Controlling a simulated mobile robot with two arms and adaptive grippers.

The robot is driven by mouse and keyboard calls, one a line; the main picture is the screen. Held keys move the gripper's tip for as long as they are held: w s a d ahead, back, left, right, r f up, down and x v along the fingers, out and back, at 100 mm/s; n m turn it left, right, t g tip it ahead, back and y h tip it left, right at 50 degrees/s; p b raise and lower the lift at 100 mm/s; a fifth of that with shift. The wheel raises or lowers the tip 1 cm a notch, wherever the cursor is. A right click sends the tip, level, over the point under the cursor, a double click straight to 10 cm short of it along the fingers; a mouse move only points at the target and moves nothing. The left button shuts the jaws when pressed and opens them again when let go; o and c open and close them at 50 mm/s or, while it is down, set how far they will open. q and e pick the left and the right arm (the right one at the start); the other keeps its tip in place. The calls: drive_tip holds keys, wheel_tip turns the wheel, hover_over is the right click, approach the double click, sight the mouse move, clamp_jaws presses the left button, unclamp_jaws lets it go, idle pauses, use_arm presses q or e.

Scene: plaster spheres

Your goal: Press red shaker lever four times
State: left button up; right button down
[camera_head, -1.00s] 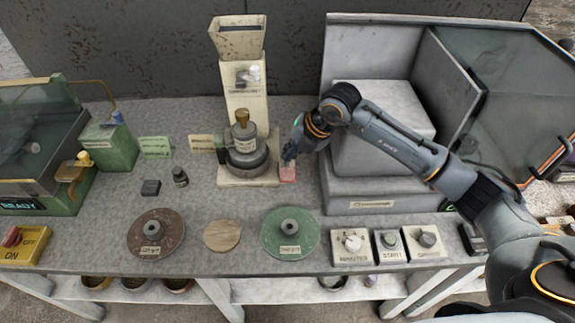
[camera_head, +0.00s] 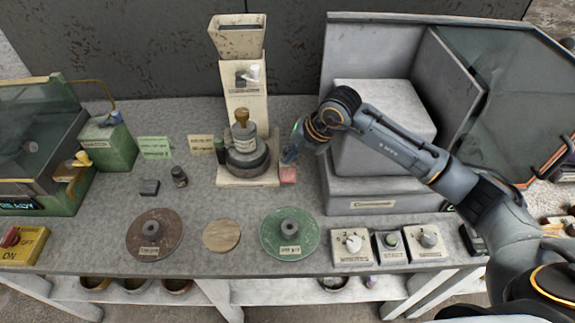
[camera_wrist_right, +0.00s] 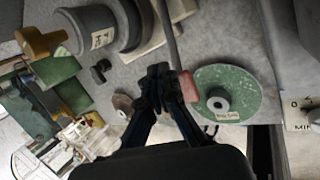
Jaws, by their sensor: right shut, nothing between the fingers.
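The red lever (camera_head: 288,174) is a small red pad at the right foot of the cream shaker machine (camera_head: 249,181). My right gripper (camera_head: 290,153) is just above and behind the red lever in the head view. In the right wrist view, the shut fingertips (camera_wrist_right: 166,72) are empty and lie just left of the red lever (camera_wrist_right: 189,87). I cannot tell whether they touch it. A grey pot with a brass top (camera_head: 243,145) stands on the machine. My left gripper is not in view.
A grey cabinet with an open glass door (camera_head: 380,190) stands close right of the lever. A brown disc (camera_head: 155,240), a wooden disc (camera_head: 221,236) and a green disc (camera_head: 290,240) lie in front. Control boxes (camera_head: 351,249) sit at the front right.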

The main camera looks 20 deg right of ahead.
sight(290, 169)
drive_tip(key=shift+s+a+f+b, duration=0.1)
drive_tip(key=shift+s+f+b, duration=0.15)
drive_tip(key=shift+f+b, duration=0.25)
drive_tip(key=shift+s+a+f+b, duration=0.1)
drive_tip(key=shift+s+f+b, duration=0.15)
drive_tip(key=shift+f, duration=0.4)
drive_tip(key=shift+s+f+b, duration=0.25)
drive_tip(key=shift+f+b, duration=0.15)
drive_tip(key=shift+f, duration=0.2)
idle(1.6)
drive_tip(key=shift+r, duration=0.1)
drive_tip(key=shift+w+d+r+p, duration=0.1)
drive_tip(key=shift+w+r+p, duration=0.25)
drive_tip(key=shift+r, duration=0.35)
drive_tip(key=shift+w+d+r+p, duration=0.1)
drive_tip(key=shift+w+r+p, duration=0.2)
drive_tip(key=shift+r, duration=0.4)
drive_tip(key=shift+w+r+p, duration=0.25)
drive_tip(key=shift+r+p, duration=0.15)
drive_tip(key=shift+r, duration=0.3)
drive_tip(key=r, duration=0.1)
drive_tip(key=w+r+p, duration=0.1)
drive_tip(key=r, duration=0.1)
drive_tip(key=w+r+p, duration=0.1)
drive_tip(key=shift+d+r, duration=0.3)
drive_tip(key=shift+a, duration=0.1)
